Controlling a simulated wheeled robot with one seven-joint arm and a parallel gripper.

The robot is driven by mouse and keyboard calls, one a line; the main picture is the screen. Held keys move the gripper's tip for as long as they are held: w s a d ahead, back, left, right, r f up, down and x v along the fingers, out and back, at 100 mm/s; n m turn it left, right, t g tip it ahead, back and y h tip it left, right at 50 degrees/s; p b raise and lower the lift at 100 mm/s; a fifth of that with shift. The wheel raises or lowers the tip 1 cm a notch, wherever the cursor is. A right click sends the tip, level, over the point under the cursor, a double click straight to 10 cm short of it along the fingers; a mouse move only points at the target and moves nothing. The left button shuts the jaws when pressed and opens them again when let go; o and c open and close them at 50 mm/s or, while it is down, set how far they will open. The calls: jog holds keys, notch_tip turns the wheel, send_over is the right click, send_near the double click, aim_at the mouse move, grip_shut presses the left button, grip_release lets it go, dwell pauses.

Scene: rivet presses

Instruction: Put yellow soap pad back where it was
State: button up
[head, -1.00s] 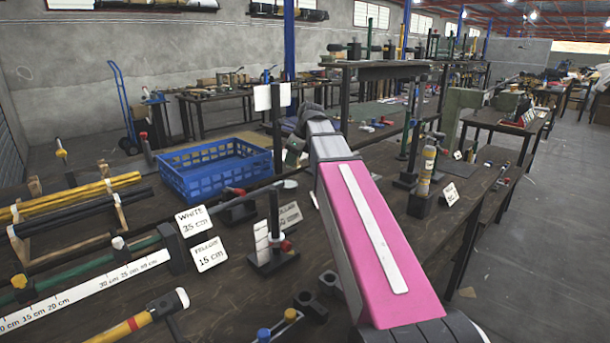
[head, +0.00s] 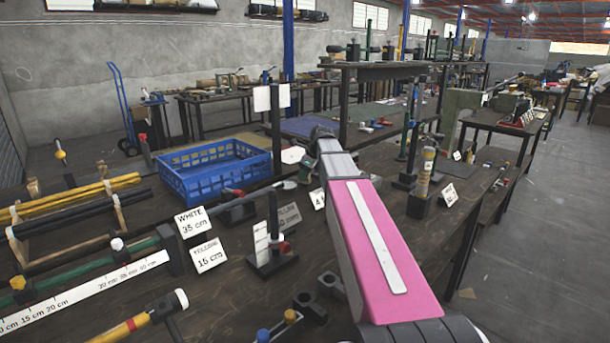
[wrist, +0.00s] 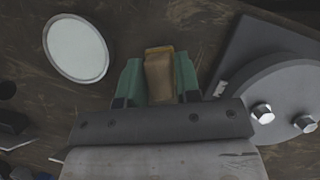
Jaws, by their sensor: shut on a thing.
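In the wrist view my gripper (wrist: 159,72) has its two green fingers closed on a small yellow-brown block, the soap pad (wrist: 160,66). The pad sits between the fingers, its far end sticking out slightly past them. Dark, scuffed wooden table surface shows below it. In the head view my pink and grey arm reaches away over the bench, and its end hides the gripper and the pad. I cannot tell the pad's height above the table or where its former place is.
In the wrist view a pale round dish (wrist: 78,48) lies left of the gripper and a grey bolted disc (wrist: 285,100) lies close on the right. In the head view a blue crate (head: 215,168), a black upright stand (head: 272,240) and label cards (head: 208,255) are left of my arm.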

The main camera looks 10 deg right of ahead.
jog(key=shift+f, duration=0.15)
jog(key=o, duration=0.8)
jog(key=shift+o, duration=0.2)
jog(key=v, duration=1.2)
